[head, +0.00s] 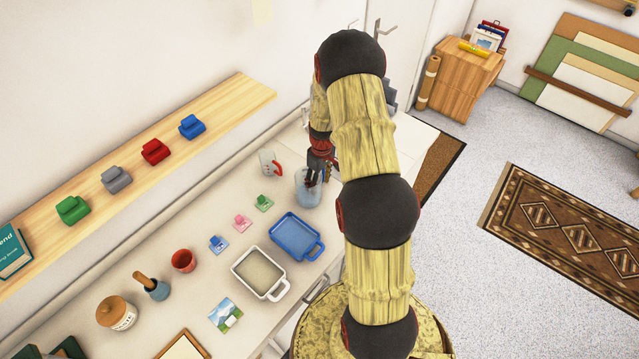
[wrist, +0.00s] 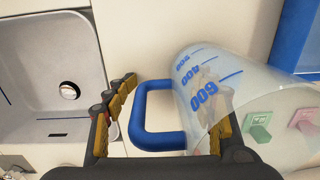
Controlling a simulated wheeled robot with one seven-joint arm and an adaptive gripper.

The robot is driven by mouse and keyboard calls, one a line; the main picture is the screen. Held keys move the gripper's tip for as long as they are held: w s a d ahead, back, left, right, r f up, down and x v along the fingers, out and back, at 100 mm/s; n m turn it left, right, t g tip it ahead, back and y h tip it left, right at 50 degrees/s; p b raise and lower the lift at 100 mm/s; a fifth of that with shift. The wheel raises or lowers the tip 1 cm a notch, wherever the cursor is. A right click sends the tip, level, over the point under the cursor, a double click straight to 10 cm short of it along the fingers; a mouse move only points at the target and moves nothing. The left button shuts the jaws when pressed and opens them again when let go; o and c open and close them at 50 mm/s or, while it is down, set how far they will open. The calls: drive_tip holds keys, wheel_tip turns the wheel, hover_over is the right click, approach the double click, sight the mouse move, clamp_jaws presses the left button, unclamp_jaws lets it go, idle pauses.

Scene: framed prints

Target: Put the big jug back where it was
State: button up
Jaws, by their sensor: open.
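The big jug (head: 306,193) is clear with blue marks and stands on the counter beyond the blue tray. In the wrist view the jug (wrist: 200,75) shows its 600 and 400 marks and a blue handle (wrist: 140,115). My gripper (head: 318,178) is above and at the jug in the head view. In the wrist view my gripper (wrist: 170,118) is open, one finger on each side of the handle. Contact with the handle cannot be told. A smaller jug (head: 267,163) with a red handle stands to the left, nearer the wall.
A sink (wrist: 50,65) lies beside the handle in the wrist view. The blue tray (head: 295,237) and a cream tray (head: 260,273) stand near the counter's front edge. A wall shelf (head: 130,172) holds coloured blocks.

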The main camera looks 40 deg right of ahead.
drive_tip(key=r, duration=0.8)
drive_tip(key=r+p, duration=0.1)
drive_tip(key=r, duration=0.3)
drive_tip(key=shift+d+r, duration=0.25)
drive_tip(key=shift+r, duration=0.05)
drive_tip(key=s+a+r+t+h, duration=0.1)
drive_tip(key=a+r, duration=0.6)
drive_tip(key=r, duration=0.3)
drive_tip(key=s+a+r+t, duration=0.1)
drive_tip(key=s+a+r, duration=0.1)
drive_tip(key=a+r, duration=0.7)
drive_tip(key=s+a+r+t, duration=0.1)
drive_tip(key=s+a+r, duration=0.4)
drive_tip(key=s, duration=0.3)
drive_tip(key=s+a+r+m+t, duration=0.1)
drive_tip(key=s+a+r+t, duration=0.1)
drive_tip(key=s+a+r, duration=0.3)
drive_tip(key=s+a, duration=0.3)
drive_tip(key=s, duration=0.1)
drive_tip(key=shift+s+a+r+m+t, duration=0.2)
drive_tip(key=shift+s+r+m+t, duration=0.1)
drive_tip(key=shift+r, duration=0.1)
wheel_tip(320, 180, down, 10)
drive_tip(key=b, duration=0.9)
drive_tip(key=shift+r+b, duration=0.2)
drive_tip(key=shift+b, duration=0.2)
